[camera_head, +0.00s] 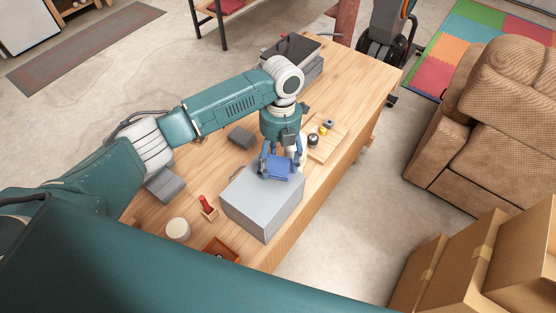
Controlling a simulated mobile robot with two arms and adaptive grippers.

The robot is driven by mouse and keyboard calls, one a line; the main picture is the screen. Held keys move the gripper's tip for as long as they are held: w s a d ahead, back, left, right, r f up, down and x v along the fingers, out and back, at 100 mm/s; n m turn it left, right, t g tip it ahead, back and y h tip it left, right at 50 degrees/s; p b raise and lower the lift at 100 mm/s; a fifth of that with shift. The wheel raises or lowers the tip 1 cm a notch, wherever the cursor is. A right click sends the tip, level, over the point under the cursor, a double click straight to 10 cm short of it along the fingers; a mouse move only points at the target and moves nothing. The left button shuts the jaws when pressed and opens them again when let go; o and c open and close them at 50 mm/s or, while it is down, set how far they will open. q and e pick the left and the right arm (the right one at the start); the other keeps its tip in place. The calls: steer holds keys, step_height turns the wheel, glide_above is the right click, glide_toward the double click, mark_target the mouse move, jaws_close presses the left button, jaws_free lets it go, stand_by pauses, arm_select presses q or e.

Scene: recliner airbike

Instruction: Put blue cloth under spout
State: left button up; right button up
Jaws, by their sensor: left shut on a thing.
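My left gripper (279,170) points down at the far end of a grey box (258,200) on the wooden table. It is shut on the blue cloth (280,167), a small blue piece between its fingers. The cloth is at the top of the box; I cannot tell whether it touches it. A white upright thing (302,147) shows partly behind the gripper. I cannot make out a spout; the gripper may hide it. My right gripper is not in view.
A wooden board (327,143) with small items lies right of the gripper. A red-topped item (207,206), a round white container (178,229) and grey blocks (166,186) stand on the table. A dark-topped case (291,50) is at the far end. A brown recliner (490,120) stands right.

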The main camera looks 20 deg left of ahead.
mark_target(280, 159)
arm_select(q)
steer(key=shift+f, duration=0.3)
steer(key=o, duration=1.2)
steer(key=shift+r, duration=0.1)
steer(key=r, duration=0.4)
steer(key=w+r, duration=0.1)
steer(key=r, duration=0.6)
steer(key=shift+w+r, duration=0.35)
steer(key=shift+w, duration=0.05)
